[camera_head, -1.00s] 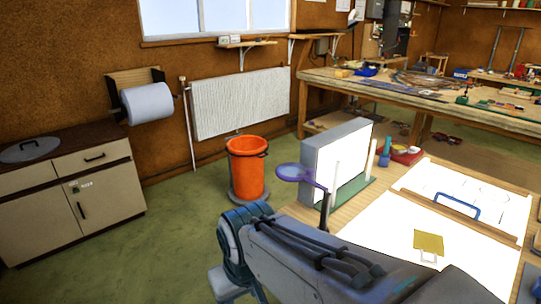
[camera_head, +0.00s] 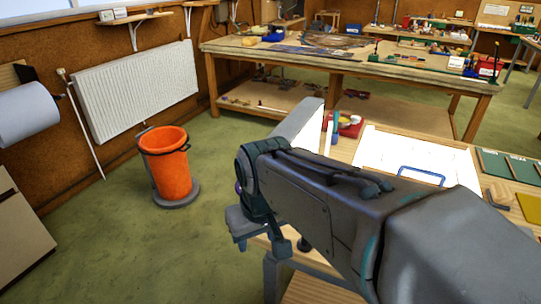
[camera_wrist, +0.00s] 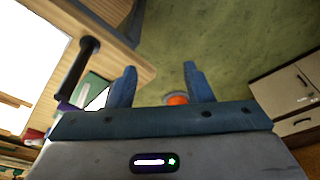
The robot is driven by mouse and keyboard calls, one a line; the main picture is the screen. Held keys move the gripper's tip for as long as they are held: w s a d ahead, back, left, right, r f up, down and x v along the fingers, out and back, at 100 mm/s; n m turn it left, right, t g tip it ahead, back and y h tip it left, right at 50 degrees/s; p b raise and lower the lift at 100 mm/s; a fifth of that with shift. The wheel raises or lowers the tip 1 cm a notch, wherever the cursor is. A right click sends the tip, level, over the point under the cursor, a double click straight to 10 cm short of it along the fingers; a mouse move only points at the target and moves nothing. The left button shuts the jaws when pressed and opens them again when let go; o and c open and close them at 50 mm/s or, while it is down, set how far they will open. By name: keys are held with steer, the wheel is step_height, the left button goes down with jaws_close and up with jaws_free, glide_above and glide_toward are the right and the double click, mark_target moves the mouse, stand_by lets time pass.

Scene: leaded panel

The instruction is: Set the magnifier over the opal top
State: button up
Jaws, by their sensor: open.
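The opal top (camera_head: 385,150) is a bright white panel in a wooden bench, partly behind my arm in the head view. It also shows at the left of the wrist view (camera_wrist: 22,60). In the wrist view a dark post (camera_wrist: 80,68) with a bit of purple at its lower end (camera_wrist: 68,104) stands left of my gripper, probably the magnifier's arm; its lens is not clearly visible. My arm hides that area in the head view. My gripper (camera_wrist: 160,78) is open and empty, its two blue fingers apart, with floor and bench edge beyond them.
An orange bucket (camera_head: 167,165) stands on the green floor, left of my arm. A pale upright box (camera_head: 300,122) is at the bench's far left edge. A blue handle (camera_head: 421,174) lies near the opal top. Green floor to the left is open.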

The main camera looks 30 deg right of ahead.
steer(key=w+d+r+m+g+p, duration=0.1)
steer(key=w+d+r+p, duration=0.1)
steer(key=w+d+r, duration=0.5)
steer(key=w+d+r+g+p, duration=0.2)
steer(key=w+d+r, duration=0.15)
steer(key=r, duration=0.65)
steer(key=f, duration=1.3)
steer(key=shift+s+d+f, duration=0.2)
steer(key=shift+d+f, duration=0.2)
steer(key=shift+c, duration=0.3)
jaws_close()
steer(key=shift+a, duration=0.1)
